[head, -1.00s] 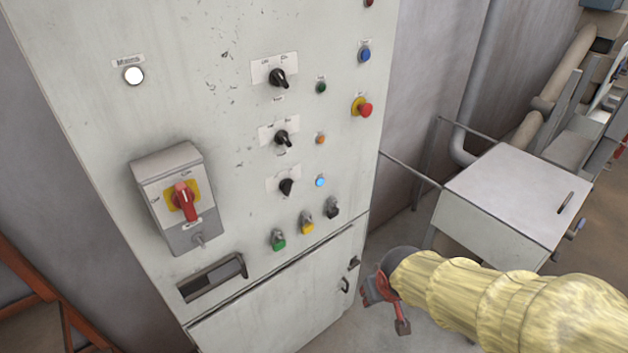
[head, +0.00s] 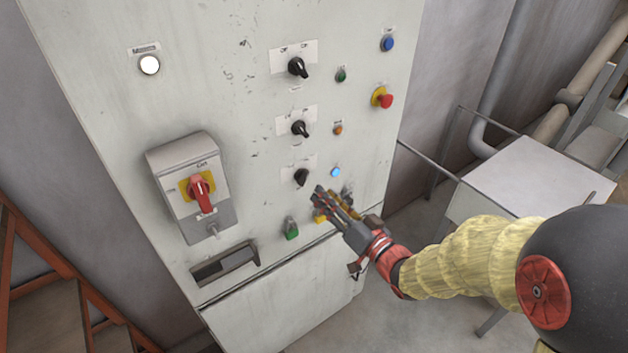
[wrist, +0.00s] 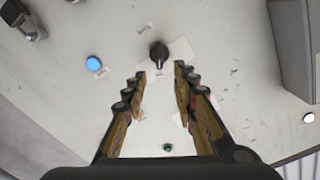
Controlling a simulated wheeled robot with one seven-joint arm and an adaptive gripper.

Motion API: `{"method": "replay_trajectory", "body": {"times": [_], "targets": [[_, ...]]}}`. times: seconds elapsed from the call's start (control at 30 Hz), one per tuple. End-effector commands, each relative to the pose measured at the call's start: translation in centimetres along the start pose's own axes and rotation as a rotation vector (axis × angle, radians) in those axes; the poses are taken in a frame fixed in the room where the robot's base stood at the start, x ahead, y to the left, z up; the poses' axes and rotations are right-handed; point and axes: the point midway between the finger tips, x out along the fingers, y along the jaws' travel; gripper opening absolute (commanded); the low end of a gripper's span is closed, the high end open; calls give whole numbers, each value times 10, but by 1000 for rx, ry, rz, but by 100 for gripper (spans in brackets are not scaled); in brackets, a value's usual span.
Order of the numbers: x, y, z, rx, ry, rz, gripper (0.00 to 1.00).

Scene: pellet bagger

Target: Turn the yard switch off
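Three black rotary switches sit in a column on the grey panel: a top one (head: 297,67), a middle one (head: 300,128) and a lowest one (head: 302,177). Their labels are too small to read, so I cannot tell which is the yard switch. My gripper (head: 328,197) is just below and right of the lowest switch in the head view. In the wrist view my gripper (wrist: 161,72) is open and empty, its fingers apart. A black switch (wrist: 158,55) shows just beyond the fingertips, roughly centred between them, with a lit blue lamp (wrist: 93,63) to its left.
A red-handled isolator (head: 200,190) juts out at the panel's left. A red emergency button (head: 384,98) is at the right. A green button (head: 291,228) and a partly covered yellow button (head: 320,217) are near my gripper. A pale metal box (head: 530,178) stands right of the panel.

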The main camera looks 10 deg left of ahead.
Motion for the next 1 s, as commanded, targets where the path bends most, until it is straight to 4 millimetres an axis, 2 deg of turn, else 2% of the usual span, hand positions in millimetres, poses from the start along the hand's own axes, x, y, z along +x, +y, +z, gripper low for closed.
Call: {"method": "replay_trajectory", "body": {"times": [0.13, 0.4, 0.53, 0.7, 0.93, 1.0], "targets": [[13, 0, 1, 10, -2, 0, 28], [54, 0, 1, 9, -2, 1, 28], [68, 1, 1, 9, -3, 3, 28], [76, 1, 1, 9, -2, 5, 28], [77, 1, 0, 9, -2, 5, 28], [77, 1, 0, 9, -2, 5, 25]]}}
